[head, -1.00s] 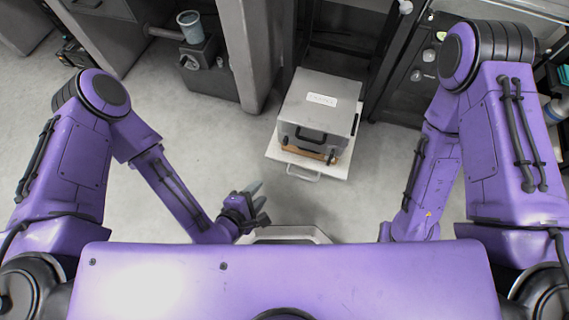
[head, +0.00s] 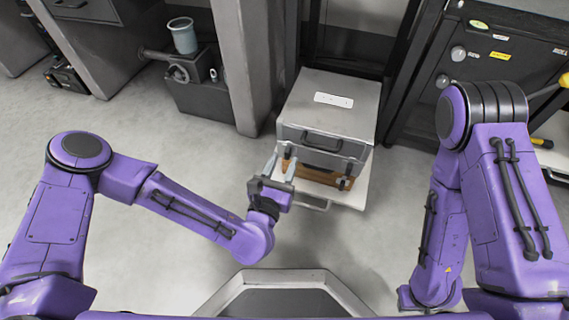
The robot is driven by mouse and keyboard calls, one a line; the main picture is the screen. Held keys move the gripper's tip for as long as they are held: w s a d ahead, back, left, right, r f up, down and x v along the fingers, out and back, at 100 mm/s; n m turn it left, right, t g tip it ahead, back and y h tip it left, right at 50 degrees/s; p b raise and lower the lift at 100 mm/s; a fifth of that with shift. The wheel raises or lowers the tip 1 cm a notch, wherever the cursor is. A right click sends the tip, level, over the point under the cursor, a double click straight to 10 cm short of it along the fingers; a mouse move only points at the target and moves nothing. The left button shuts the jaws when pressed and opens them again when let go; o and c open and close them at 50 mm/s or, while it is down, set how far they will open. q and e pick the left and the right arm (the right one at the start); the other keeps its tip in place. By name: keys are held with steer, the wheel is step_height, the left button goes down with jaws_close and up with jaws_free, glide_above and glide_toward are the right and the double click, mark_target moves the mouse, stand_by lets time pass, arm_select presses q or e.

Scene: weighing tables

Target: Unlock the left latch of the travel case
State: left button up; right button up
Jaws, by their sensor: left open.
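The grey travel case (head: 328,100) has a white label on its lid and a dark handle (head: 322,140) on its front. A small dark latch (head: 344,183) shows at the front right. The left latch area lies right by my left gripper and is partly hidden by it. My left gripper (head: 281,163) is open, its two pale fingers pointing at the case's front left corner. I cannot tell whether they touch it.
A grey pillar (head: 243,70) stands left of the case. Beyond it is a dark stand with a blue-grey cup (head: 183,36). A dark cabinet (head: 480,70) with knobs stands at the right. The floor in front of the case is mostly clear.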

arm_select(q)
steer(key=shift+x, duration=0.9)
arm_select(e)
steer(key=shift+w+d+f+t, duration=0.3)
steer(key=shift+w+d+f, duration=0.05)
steer(key=shift+w+f, duration=0.1)
arm_select(q)
steer(key=shift+c, duration=0.3)
jaws_close()
arm_select(e)
steer(key=shift+r, duration=0.1)
steer(key=shift+s, duration=0.1)
